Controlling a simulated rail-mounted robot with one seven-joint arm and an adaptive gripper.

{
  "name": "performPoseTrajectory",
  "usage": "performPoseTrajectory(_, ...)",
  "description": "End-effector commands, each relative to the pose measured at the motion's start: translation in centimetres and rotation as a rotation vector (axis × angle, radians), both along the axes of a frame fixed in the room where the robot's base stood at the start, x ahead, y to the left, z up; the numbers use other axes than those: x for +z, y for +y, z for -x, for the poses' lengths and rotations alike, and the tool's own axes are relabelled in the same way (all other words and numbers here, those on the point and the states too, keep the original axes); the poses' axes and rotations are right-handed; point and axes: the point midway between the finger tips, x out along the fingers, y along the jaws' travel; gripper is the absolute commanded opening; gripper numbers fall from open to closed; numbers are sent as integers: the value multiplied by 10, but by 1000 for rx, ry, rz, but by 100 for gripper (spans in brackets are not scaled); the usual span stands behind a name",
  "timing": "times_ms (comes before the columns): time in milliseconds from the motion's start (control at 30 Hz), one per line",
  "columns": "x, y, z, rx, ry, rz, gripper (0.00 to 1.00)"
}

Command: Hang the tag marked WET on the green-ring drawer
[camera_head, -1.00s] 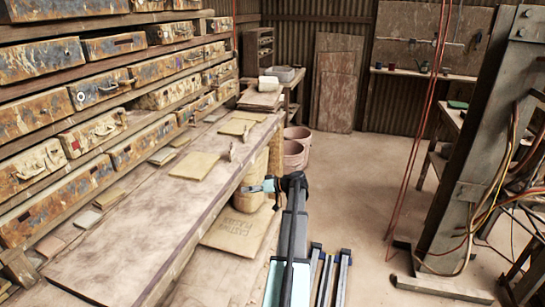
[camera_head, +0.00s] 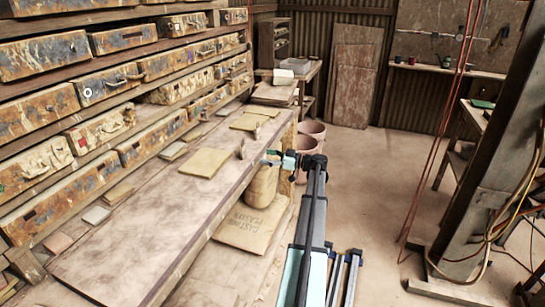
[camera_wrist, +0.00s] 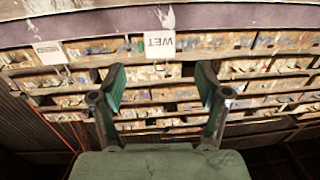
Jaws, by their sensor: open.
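In the head view my gripper (camera_head: 270,157) is beside the bench's right edge, near two small upright pieces, the nearer one (camera_head: 242,150) and the farther one (camera_head: 257,131). Their lettering cannot be read there. A drawer at the far left (camera_head: 35,165) shows a small green spot at the picture's edge; I cannot tell whether it is a ring.
A second white tag (camera_wrist: 50,53) shows in the wrist view. The drawer rack lines the left wall; one drawer (camera_head: 105,83) has a pale ring. The bench (camera_head: 150,215) carries flat tiles. A plaster sack (camera_head: 250,229) lies below.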

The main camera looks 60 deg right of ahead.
Motion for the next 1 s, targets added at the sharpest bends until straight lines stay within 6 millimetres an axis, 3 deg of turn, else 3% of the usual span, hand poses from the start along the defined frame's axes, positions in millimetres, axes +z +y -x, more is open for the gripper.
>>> performPoseTrajectory(1000,-1,26,-81,0,2,-2,75)
